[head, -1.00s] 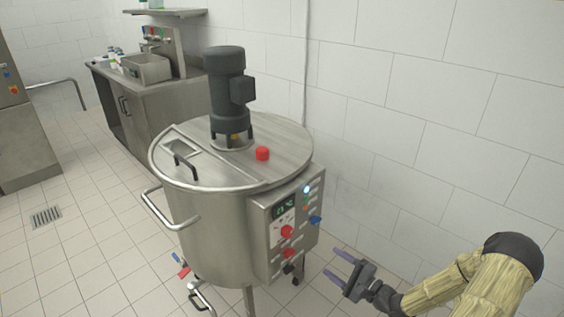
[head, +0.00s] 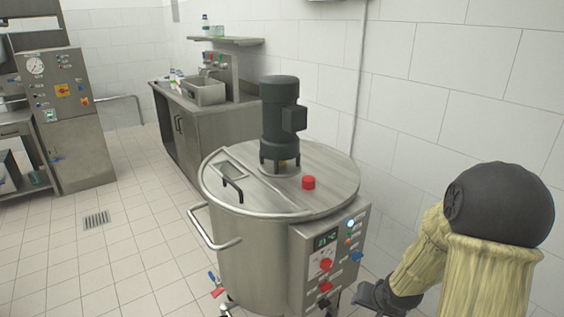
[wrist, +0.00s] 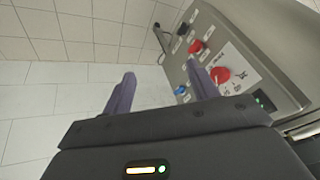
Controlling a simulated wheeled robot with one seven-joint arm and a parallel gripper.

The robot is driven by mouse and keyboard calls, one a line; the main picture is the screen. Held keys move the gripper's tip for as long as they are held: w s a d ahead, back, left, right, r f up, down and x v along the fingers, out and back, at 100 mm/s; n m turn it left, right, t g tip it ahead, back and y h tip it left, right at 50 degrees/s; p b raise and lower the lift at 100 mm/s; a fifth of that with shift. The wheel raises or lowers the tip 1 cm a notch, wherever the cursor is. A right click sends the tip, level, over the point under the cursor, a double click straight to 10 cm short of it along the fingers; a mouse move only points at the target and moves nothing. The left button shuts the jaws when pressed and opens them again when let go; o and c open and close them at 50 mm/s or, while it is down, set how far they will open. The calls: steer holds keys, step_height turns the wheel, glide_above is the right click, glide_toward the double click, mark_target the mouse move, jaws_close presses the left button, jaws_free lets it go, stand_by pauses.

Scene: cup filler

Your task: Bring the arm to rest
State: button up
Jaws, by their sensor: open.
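My gripper shows in the wrist view (wrist: 160,85) with its two purple fingers spread apart and nothing between them. The steel tank's control panel (wrist: 230,70) is close to the right finger in that view; I cannot tell whether they touch. In the head view, my arm (head: 450,255) is bent at the lower right, with the dark wrist part low beside the control panel (head: 335,265).
The round steel tank (head: 250,250) with a dark motor (head: 280,115) on its lid stands in the middle. A white tiled wall (head: 430,90) is behind my arm. A sink counter (head: 205,125) stands farther back. The tiled floor at left is clear around a drain (head: 97,220).

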steer(key=s+a+r+n+g, duration=0.35)
steer(key=s+a+r, duration=0.45)
steer(key=s, duration=0.4)
step_height(320, 180, up, 16)
steer(key=p, duration=1.5)
steer(key=shift+d+n+t+h+p, duration=0.3)
steer(key=shift+d+n+t+p, duration=0.05)
steer(key=shift+d+n, duration=0.1)
